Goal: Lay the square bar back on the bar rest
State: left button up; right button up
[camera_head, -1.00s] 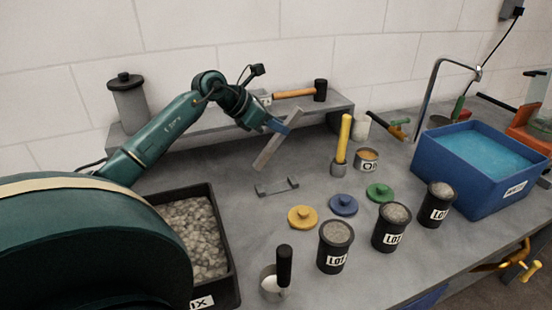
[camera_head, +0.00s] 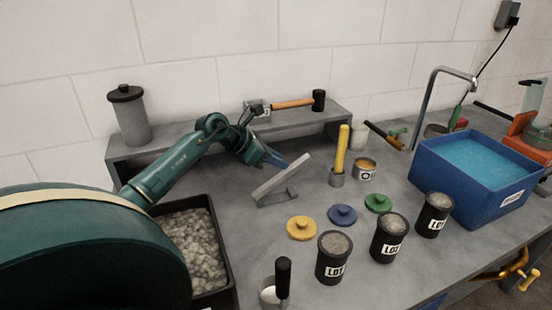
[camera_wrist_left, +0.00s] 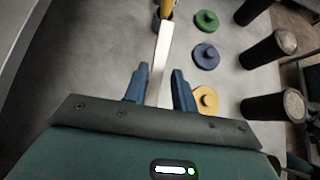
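The square bar (camera_head: 281,176) is a long light-grey bar, tilted, with its right end higher in the head view. I cannot tell whether bar and rest touch. The rest is not seen in the wrist view. My right gripper is not in view.
A yellow-handled tool (camera_head: 341,150) stands upright right of the bar. Yellow (camera_head: 301,228), blue (camera_head: 343,215) and green (camera_head: 378,203) lids and black pots (camera_head: 334,258) lie in front. A gravel tray (camera_head: 229,262) is at left, a raised shelf (camera_head: 185,140) behind.

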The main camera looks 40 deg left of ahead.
pick_arm(q)
jog(key=shift+o, duration=1.3)
jog(key=shift+r, duration=0.15)
jog(key=p+v, duration=0.3)
jog(key=v, duration=0.9)
jog(key=shift+d, duration=0.1)
